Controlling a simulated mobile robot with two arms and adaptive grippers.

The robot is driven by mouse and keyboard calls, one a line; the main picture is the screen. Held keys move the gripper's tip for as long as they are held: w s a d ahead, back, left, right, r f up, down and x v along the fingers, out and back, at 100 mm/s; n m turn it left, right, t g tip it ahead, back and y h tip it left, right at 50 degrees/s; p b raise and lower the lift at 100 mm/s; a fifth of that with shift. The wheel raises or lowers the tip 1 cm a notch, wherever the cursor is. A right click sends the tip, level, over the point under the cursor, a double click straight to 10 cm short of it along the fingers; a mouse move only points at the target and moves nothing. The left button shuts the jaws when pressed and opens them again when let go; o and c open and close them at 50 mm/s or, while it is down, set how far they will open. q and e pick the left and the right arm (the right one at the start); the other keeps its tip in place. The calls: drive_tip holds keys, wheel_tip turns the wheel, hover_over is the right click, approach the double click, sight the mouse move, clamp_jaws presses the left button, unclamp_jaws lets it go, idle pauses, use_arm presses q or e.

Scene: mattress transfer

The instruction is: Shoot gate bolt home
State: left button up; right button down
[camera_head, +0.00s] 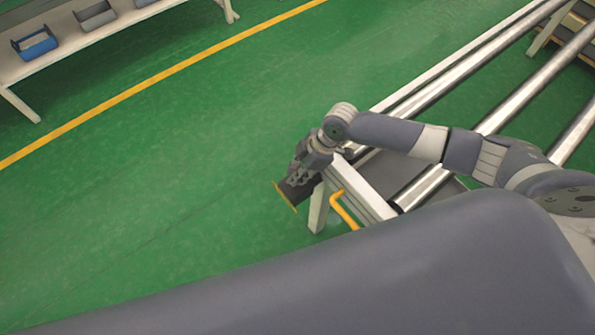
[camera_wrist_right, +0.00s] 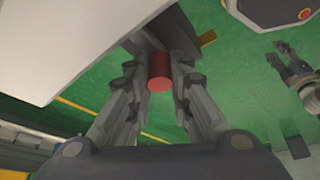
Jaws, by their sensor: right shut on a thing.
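The red round knob (camera_wrist_right: 159,72) of the bolt sits between the fingertips of my right gripper (camera_wrist_right: 158,85) in the right wrist view. The gripper is shut on it. In the head view my right gripper (camera_head: 306,176) is at the near end of the roller frame, by a dark block (camera_head: 299,191) with a yellow edge. The knob is hidden there, and how far the bolt extends cannot be seen. Another gripper, apparently my left (camera_wrist_right: 280,58), shows small at the right of the wrist view; its jaw state is unclear.
The roller conveyor (camera_head: 437,84) runs away to the upper right. An orange bent handle (camera_head: 342,208) is beside its end leg (camera_head: 318,208). A white bench (camera_head: 75,42) with bins stands at upper left. The green floor left of the conveyor is clear, crossed by a yellow line.

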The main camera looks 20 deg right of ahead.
drive_tip(key=shift+w+d+f, duration=0.1)
drive_tip(key=shift+d, duration=0.35)
drive_tip(key=c, duration=1.4)
unclamp_jaws()
drive_tip(key=shift+c, duration=0.2)
drive_tip(key=shift+d+r, duration=0.1)
drive_tip(key=shift+r, duration=0.2)
drive_tip(key=v, duration=1.1)
drive_tip(key=shift+d+r, duration=0.15)
